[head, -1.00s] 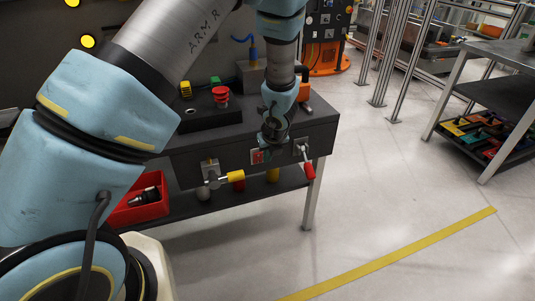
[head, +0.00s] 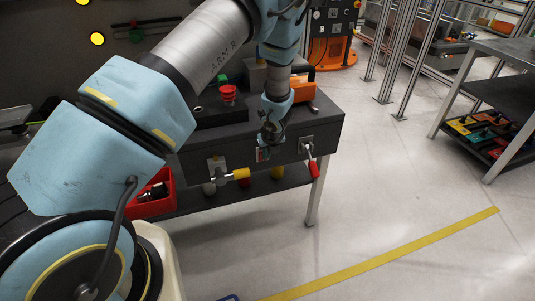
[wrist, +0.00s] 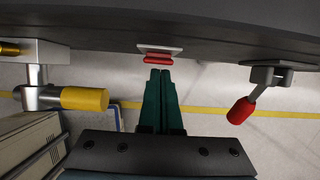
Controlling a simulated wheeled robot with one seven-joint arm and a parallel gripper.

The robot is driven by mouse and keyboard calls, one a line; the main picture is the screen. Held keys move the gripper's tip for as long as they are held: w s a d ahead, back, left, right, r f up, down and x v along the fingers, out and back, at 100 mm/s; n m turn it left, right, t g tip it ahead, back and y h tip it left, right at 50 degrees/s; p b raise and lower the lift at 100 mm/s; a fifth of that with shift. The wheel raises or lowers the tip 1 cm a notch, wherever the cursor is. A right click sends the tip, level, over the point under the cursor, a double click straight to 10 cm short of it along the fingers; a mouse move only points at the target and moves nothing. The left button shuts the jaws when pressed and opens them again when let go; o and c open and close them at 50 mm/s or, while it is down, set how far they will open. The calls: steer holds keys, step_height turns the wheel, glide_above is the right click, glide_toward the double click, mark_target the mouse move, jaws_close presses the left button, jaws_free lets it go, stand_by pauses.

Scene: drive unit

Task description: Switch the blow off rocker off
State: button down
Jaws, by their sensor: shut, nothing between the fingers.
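The rocker (wrist: 157,61) is red and sits on a pale plate (wrist: 172,49) on the dark front face of the bench, at top centre in the wrist view. In the head view the rocker plate (head: 262,155) shows on the bench front, partly covered by my gripper (head: 268,143). In the wrist view my gripper (wrist: 159,76) has its green fingers together and empty. Their tips lie just below the rocker in the picture; I cannot tell whether they touch it. The rocker's tilt is not clear.
A yellow-handled valve (wrist: 84,98) sticks out left of the rocker, and a red-handled lever (wrist: 241,109) sticks out on the right. A red emergency button (head: 228,93) and an orange item (head: 303,88) stand on the bench top (head: 325,117). Open floor lies in front.

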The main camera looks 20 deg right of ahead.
steer(key=shift+r, duration=0.1)
steer(key=shift+w+r+p, duration=0.15)
steer(key=shift+w+p, duration=0.35)
steer(key=shift+p, duration=0.1)
steer(key=shift+r, duration=0.1)
steer(key=shift+r+p, duration=0.65)
steer(key=shift+p, duration=0.05)
